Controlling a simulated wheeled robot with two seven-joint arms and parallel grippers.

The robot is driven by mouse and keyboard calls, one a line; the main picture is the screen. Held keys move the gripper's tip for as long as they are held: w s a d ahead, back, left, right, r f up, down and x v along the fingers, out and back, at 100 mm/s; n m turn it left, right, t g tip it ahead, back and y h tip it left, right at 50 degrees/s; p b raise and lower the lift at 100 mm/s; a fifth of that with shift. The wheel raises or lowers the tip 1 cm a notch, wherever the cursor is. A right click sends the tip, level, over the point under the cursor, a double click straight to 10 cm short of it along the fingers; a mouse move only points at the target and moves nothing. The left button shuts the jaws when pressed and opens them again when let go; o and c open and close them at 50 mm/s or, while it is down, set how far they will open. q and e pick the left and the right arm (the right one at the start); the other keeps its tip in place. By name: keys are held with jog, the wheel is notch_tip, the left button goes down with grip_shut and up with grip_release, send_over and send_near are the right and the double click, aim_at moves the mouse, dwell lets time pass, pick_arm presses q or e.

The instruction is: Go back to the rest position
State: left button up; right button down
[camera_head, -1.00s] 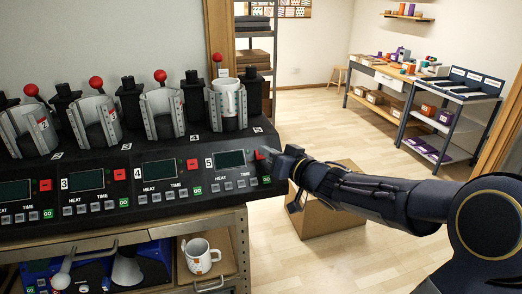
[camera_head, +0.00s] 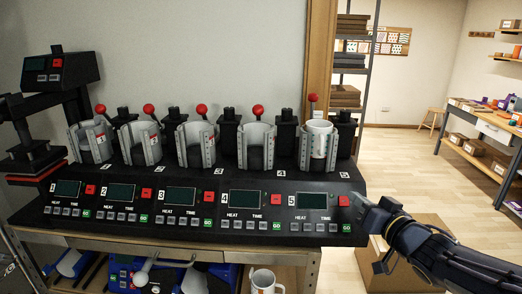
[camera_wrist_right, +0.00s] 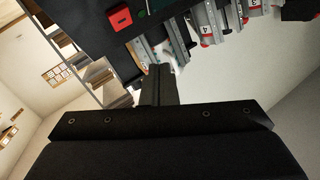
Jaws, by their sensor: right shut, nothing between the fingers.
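My right gripper (camera_head: 371,210) is in the head view at the right end of the mug press, just right of panel 5 and its red button (camera_head: 344,200). It is shut and empty; whether it touches the press edge I cannot tell. In the right wrist view its closed fingers (camera_wrist_right: 159,86) point toward the press. The mug press (camera_head: 215,208) is a long black unit with several numbered clamp stations. A white mug (camera_head: 321,139) sits in the station 5 clamp. The other clamps appear empty. My left gripper is not in view.
A wooden bench with a lower shelf holds the press; a white mug (camera_head: 263,281) stands on that shelf. A cardboard box (camera_head: 405,248) is on the floor behind my right arm. A flat black press (camera_head: 35,150) stands at left. Open floor lies at right.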

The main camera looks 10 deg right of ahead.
jog(key=s+f+m+g+h, duration=0.35)
jog(key=s+f, duration=0.25)
jog(key=s, duration=0.4)
jog(key=s+a+f+n+g+y, duration=0.2)
jog(key=s+a+f+g, duration=0.1)
jog(key=s+a, duration=0.3)
jog(key=s+a+f+n+g+y, duration=0.1)
jog(key=s+a+f+g, duration=0.3)
jog(key=s, duration=0.6)
jog(key=shift+a+f+n+g+y, duration=0.2)
jog(key=shift+a+n+g+y, duration=0.2)
jog(key=shift+a, duration=0.45)
